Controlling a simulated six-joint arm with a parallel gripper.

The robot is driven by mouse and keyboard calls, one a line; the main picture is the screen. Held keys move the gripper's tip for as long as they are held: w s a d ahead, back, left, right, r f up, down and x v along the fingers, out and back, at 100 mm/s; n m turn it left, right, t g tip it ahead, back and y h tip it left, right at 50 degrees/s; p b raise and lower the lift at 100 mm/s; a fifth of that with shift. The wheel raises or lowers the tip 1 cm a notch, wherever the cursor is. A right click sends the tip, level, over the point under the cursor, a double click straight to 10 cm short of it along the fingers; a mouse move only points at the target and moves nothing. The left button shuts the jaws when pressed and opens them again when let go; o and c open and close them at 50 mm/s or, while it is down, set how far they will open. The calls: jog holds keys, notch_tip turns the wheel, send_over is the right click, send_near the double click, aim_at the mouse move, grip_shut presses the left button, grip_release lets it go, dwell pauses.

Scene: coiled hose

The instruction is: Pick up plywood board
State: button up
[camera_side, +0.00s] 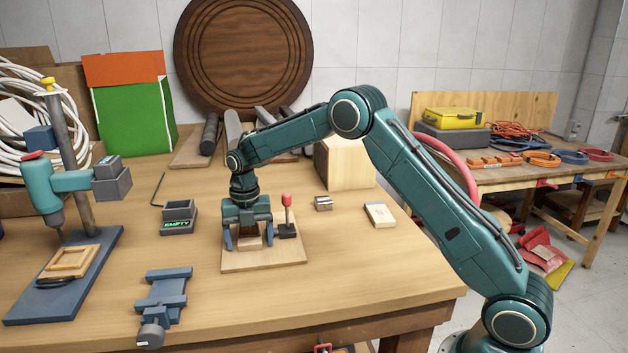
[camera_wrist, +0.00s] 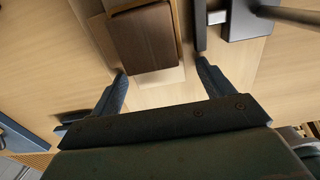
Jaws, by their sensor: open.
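A thin, pale plywood board (camera_side: 236,263) lies flat on the workbench in the side view. A small brown wooden block (camera_side: 249,243) and a red-handled clamp (camera_side: 287,220) stand on it. My gripper (camera_side: 249,241) is above the board, pointing down, with its open fingers on either side of the block. In the wrist view my gripper (camera_wrist: 162,68) has its fingers spread, and the block's dark brown top (camera_wrist: 144,40) shows ahead between them. The grey clamp base (camera_wrist: 250,20) is close to the right finger. I cannot tell whether the fingertips touch the board.
A vise (camera_side: 165,295), a grey tray marked EMPTY (camera_side: 178,218) and a drill stand (camera_side: 65,275) are to the left. A small metal block (camera_side: 323,203) and a pale block (camera_side: 379,215) lie to the right. The bench front (camera_side: 330,290) is clear.

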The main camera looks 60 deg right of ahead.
dwell(0.4)
jog(key=c, duration=1.1)
jog(key=shift+r, duration=0.15)
notch_tip(320, 180, up, 20)
dwell(0.6)
